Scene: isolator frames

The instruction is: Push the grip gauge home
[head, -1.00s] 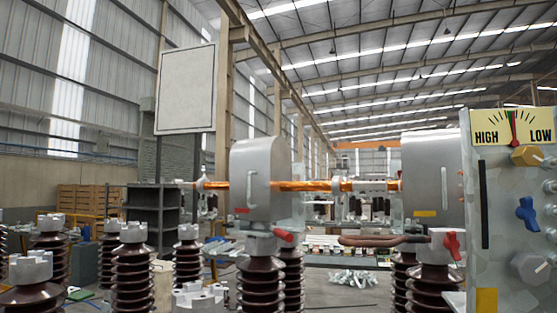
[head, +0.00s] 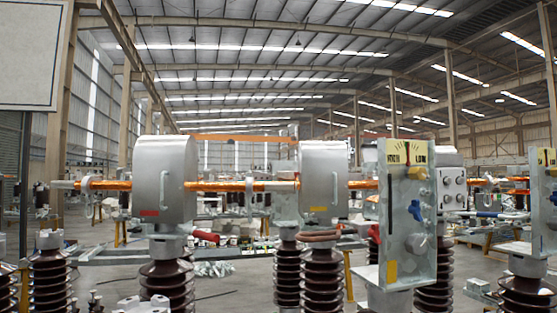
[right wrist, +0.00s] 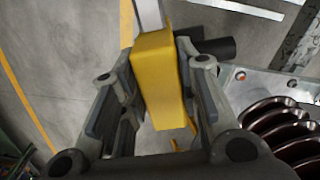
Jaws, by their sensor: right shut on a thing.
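My right gripper (right wrist: 160,105) is shut on a yellow block-shaped handle (right wrist: 157,80) in the right wrist view. A pale flat bar (right wrist: 150,15) runs from its far end toward the top edge. I take this for the grip gauge, but its tip is out of frame. Neither gripper shows in the head view. Two metal housings, a left one (head: 167,185) and a middle one (head: 324,180), sit on a copper-coloured bar (head: 242,186).
Brown ribbed insulators (head: 167,287) stand below the housings. Similar insulators (right wrist: 275,115) and a metal plate (right wrist: 252,88) lie right of my right gripper in the wrist view. Bare grey floor (right wrist: 60,50) with yellow lines shows at left there.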

